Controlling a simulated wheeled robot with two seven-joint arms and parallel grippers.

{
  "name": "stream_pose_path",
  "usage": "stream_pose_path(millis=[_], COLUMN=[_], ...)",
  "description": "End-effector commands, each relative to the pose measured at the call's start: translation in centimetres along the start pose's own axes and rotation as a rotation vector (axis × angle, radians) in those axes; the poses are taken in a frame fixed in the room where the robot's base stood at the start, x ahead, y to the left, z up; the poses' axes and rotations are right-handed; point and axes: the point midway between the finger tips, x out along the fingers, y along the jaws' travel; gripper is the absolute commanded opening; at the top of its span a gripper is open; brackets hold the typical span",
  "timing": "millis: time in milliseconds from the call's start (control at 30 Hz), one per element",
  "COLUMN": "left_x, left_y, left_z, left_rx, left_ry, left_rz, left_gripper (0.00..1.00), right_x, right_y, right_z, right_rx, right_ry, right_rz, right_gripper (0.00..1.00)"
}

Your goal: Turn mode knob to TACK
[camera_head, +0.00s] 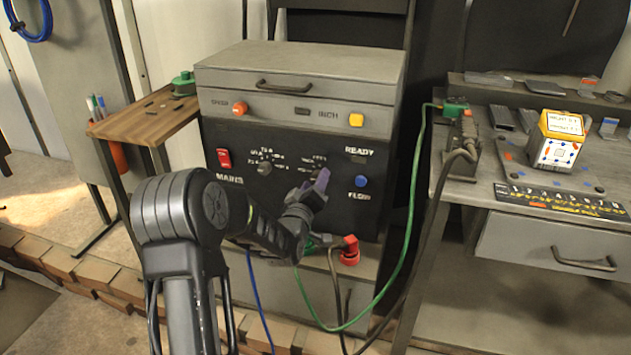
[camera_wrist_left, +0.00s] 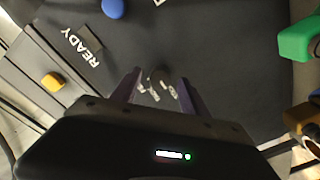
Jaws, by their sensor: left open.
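The machine's dark front panel (camera_head: 340,201) carries two knobs with small white labels. The left knob (camera_head: 264,168) is in clear sight. The other, a dark round knob (camera_wrist_left: 160,75), shows in the left wrist view between my fingertips; in the head view my gripper mostly covers it. My left gripper (camera_head: 320,182) is open in front of the panel, its fingers (camera_wrist_left: 160,83) on either side of this knob. I cannot tell whether they touch it. The labels around it are too small and partly hidden to read, so I cannot tell its setting. My right gripper is not in view.
A red MAINS switch (camera_head: 224,158) is on the panel's left, a blue FLOW button (camera_head: 361,181) on its right. A workbench (camera_head: 601,207) stands at right, a wooden shelf (camera_head: 140,122) at left.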

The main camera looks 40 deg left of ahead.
Motion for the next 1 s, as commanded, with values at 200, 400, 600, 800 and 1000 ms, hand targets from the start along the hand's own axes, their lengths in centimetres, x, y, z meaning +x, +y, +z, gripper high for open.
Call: stream_pose_path(millis=[200,400,600,800,1000], left_x=[1.19,1.17,1.16,1.15,1.15], left_y=[0.0,-0.01,-0.01,-0.02,-0.03], left_z=[0.05,0.04,0.03,0.03,0.02], left_rx=[0.0,0.0,0.0,0.0,0.0], left_ry=[-0.001,-0.001,-0.001,-0.001,-0.001], left_rz=[0.0,0.0,0.0,-0.001,-0.001], left_gripper=[0.52,0.52,0.36,0.2,0.03], right_x=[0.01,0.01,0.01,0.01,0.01], right_y=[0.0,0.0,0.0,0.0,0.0], right_z=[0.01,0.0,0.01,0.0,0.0], right_rx=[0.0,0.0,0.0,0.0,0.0], right_ry=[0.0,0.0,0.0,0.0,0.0], right_rz=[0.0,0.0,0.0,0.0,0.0], right_gripper=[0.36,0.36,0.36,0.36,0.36])
